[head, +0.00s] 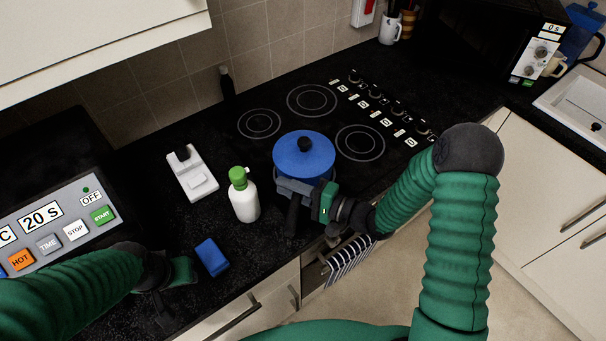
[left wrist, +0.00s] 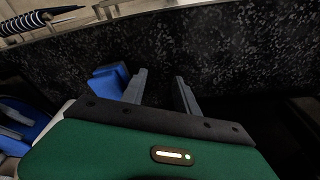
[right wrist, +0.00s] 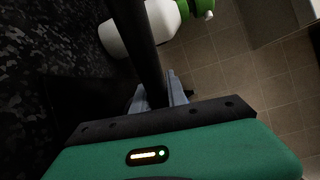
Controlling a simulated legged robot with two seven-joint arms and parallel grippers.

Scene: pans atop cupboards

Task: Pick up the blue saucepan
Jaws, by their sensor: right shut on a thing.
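The blue saucepan (head: 303,157) has a blue lid with a black knob and is at the front left part of the hob. My right gripper (head: 293,190) is at its near side, shut on the dark handle, which points toward me. In the right wrist view the fingers (right wrist: 158,95) close around the dark handle (right wrist: 140,40). I cannot tell whether the pan touches the surface. My left gripper (left wrist: 160,92) is open and empty, low over the counter at the left, near a blue block (left wrist: 108,80).
A white bottle with a green cap (head: 244,200) stands just left of the pan. A white scale-like device (head: 192,175) and the blue block lie on the black counter (head: 130,180). A microwave panel (head: 60,225) is at left. A striped towel (head: 350,258) hangs below the hob.

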